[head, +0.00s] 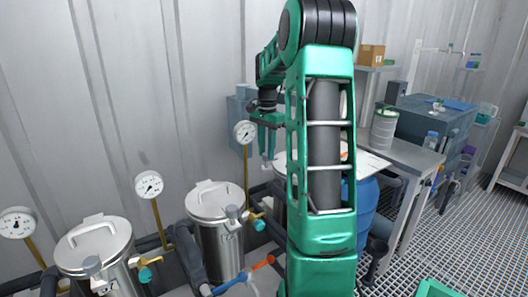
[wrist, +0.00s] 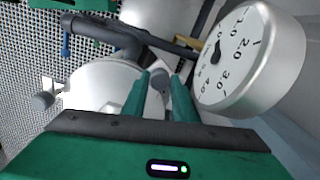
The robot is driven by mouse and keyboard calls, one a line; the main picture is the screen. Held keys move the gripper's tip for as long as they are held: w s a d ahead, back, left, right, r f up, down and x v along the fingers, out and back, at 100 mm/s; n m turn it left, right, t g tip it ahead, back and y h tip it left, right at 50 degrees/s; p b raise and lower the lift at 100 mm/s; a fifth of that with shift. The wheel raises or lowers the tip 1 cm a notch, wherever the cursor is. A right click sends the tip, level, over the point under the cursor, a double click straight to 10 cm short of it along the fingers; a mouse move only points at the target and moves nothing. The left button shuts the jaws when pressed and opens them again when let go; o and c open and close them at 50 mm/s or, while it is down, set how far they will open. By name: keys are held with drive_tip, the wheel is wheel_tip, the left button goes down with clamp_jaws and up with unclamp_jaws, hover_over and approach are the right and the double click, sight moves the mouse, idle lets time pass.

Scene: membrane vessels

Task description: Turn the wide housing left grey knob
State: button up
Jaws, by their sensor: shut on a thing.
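The wide housing shows in the wrist view as a round pale lid (wrist: 98,86). In the head view only a sliver of it (head: 280,161) shows, mostly hidden behind my arm. A grey knob (wrist: 158,76) sits at the lid's near edge, between the green fingers of my gripper (wrist: 162,88), which is shut on it. A second grey knob (wrist: 43,101) sticks out on the far side of the lid. In the head view my gripper (head: 267,158) points down beside the gauge; the held knob is too small there to make out clearly.
A white dial gauge (wrist: 252,60) stands close beside my gripper; it also shows in the head view (head: 245,132). Two steel vessels with lids (head: 212,200) (head: 95,245) stand to the left. A blue barrel (head: 367,212) and a grey bench (head: 405,150) stand at right.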

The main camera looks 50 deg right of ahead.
sight(266, 153)
drive_tip(key=shift+w+d+r, duration=0.1)
drive_tip(key=shift+w+r, duration=0.05)
drive_tip(key=o, duration=0.9)
drive_tip(key=shift+o, duration=0.8)
wheel_tip(266, 153, up, 11)
drive_tip(key=shift+f, duration=0.2)
